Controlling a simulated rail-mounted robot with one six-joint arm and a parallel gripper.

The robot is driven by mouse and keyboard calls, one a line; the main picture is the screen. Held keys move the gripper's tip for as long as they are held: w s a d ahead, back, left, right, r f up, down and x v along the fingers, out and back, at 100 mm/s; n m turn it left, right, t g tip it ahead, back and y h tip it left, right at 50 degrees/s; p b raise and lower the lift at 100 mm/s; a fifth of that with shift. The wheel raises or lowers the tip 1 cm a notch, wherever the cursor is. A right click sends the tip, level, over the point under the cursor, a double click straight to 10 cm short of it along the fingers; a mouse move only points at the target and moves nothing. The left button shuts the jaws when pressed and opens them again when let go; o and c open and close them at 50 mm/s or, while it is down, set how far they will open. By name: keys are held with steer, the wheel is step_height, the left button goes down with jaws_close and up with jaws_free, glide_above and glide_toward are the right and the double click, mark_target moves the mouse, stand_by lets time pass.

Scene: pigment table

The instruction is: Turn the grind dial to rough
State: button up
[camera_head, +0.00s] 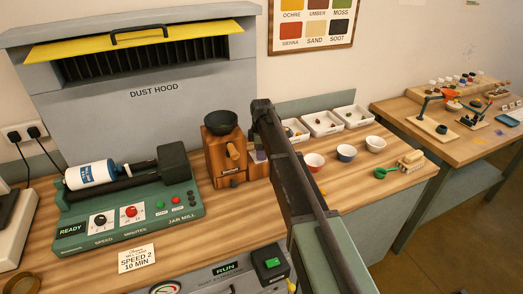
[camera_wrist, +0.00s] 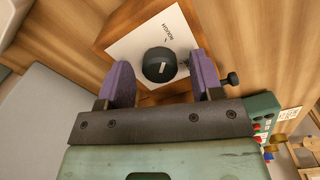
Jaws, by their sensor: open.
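The grind dial (camera_wrist: 158,64) is a round black knob with a short white mark, on a white plate (camera_wrist: 128,48) fixed to the wooden grinder (camera_wrist: 112,28). The word ROUGH is printed on the plate, up and right of the knob; the white mark does not point straight at it. My gripper (camera_wrist: 162,70) is open, its two purple fingers on either side of the knob with gaps showing. I cannot tell whether the fingertips reach its depth.
The green jar mill (camera_head: 150,215) with a white jar stands left of the grinder. White trays (camera_head: 322,124) and small bowls (camera_head: 346,153) are to the right, behind and beside my arm. A small dark side knob (camera_wrist: 230,79) juts out near my right finger.

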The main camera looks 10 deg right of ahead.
step_height(320, 180, up, 11)
steer(key=p, duration=1)
steer(key=shift+p, duration=0.3)
steer(key=shift+f, duration=0.1)
steer(key=s+f+m+b, duration=0.2)
steer(key=s+m, duration=0.6)
steer(key=s, duration=0.8)
steer(key=s+f+m+b, duration=0.2)
steer(key=s+m, duration=0.5)
steer(key=s, duration=1)
steer(key=shift+f+m, duration=0.2)
steer(key=shift+m, duration=0.2)
